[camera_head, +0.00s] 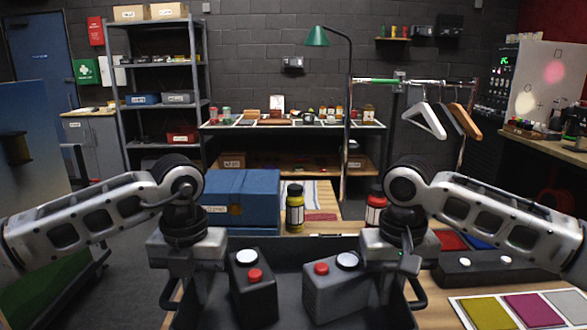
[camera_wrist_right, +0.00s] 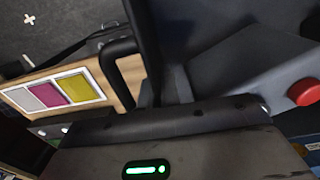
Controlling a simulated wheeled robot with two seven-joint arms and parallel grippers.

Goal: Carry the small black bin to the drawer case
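In the head view a dark open bin or tray with side handles (camera_head: 415,291) stands low in front of me. A dark button box (camera_head: 252,300) and a grey button box (camera_head: 330,297) sit within its outline, each with a red and a white button. My left gripper (camera_head: 203,287) points down at its left side, my right gripper (camera_head: 393,285) at its right side. Their fingertips are hidden or too dark to read. The right wrist view shows a black handle (camera_wrist_right: 122,68) close to my gripper; I cannot tell whether it is gripped.
A blue case (camera_head: 240,195), a yellow jar (camera_head: 295,209) and a red jar (camera_head: 375,212) stand behind the bin. To the right are a black button panel (camera_head: 485,268) and a board of colour swatches (camera_head: 523,308). Dark floor is open at the left.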

